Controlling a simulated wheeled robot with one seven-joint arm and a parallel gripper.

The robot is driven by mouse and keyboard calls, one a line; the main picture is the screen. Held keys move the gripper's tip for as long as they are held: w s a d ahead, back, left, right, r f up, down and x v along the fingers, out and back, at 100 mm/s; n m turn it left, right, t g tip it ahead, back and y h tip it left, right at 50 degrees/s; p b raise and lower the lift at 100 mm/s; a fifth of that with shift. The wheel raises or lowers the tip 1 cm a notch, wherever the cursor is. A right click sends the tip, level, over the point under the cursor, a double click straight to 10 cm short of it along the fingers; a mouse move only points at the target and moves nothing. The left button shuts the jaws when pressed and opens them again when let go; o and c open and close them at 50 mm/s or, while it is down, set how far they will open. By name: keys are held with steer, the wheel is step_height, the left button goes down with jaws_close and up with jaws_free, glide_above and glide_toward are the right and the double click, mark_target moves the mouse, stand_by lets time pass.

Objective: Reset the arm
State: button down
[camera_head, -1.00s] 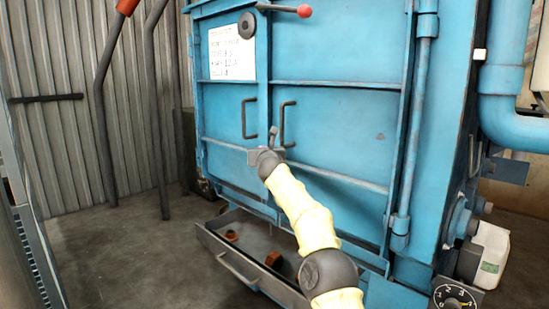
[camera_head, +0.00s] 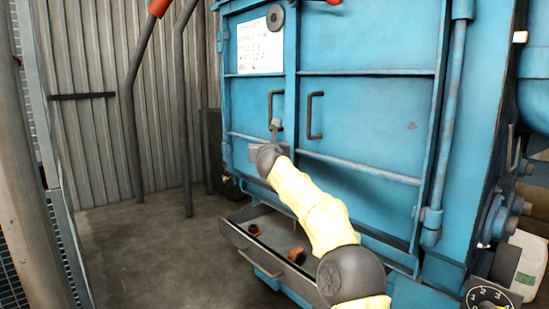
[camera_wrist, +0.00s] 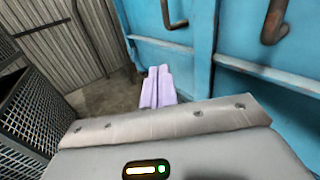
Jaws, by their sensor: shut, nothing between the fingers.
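My arm reaches up from the lower right in the head view, in a cream sleeve with dark grey joints. My gripper (camera_head: 274,128) is at its far end, in front of the blue machine's doors (camera_head: 365,115). It is small there and its fingers are hard to make out. In the wrist view my gripper (camera_wrist: 158,84) shows two pale lilac fingers lying side by side, shut and empty. The blue door (camera_wrist: 175,55) is beyond and to the right of the fingers. I cannot see any contact with it.
An open drawer (camera_head: 238,236) with a few rusty pieces sticks out below the doors. Dark door handles (camera_head: 316,115) stand out near my gripper. A mesh rack (camera_wrist: 38,120) is at left. Grey pipes (camera_head: 131,110) stand before the corrugated wall. The floor at left is clear.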

steer(key=s+d+f+n+g+y, duration=0.25)
steer(key=s+f+n+g, duration=0.35)
steer(key=s+f+n, duration=1.2)
steer(key=s+d+f+n+g+h, duration=0.25)
steer(key=s+d+f+n, duration=0.35)
steer(key=s, duration=0.4)
steer(key=s+d+f+n+g+h, duration=0.1)
steer(key=s+d+f+n+g, duration=0.45)
steer(key=s, duration=0.55)
steer(key=s+d+f+n+g+h, duration=0.1)
steer(key=s+d+f+n, duration=0.4)
steer(key=s+d+f, duration=0.4)
steer(key=w+p+v, duration=0.2)
steer(key=p+v, duration=1)
steer(key=w+a+r+p+v, duration=0.1)
steer(key=w+p+v, duration=0.2)
steer(key=p+v, duration=0.8)
steer(key=w+a+r+p+v, duration=0.1)
steer(key=w+p+v, duration=0.2)
steer(key=p+v, duration=0.9)
steer(key=shift+s+a+r+p, duration=0.25)
steer(key=shift+s+r+p, duration=0.1)
steer(key=shift+p, duration=0.35)
steer(key=shift+m, duration=0.25)
steer(key=shift+w, duration=0.1)
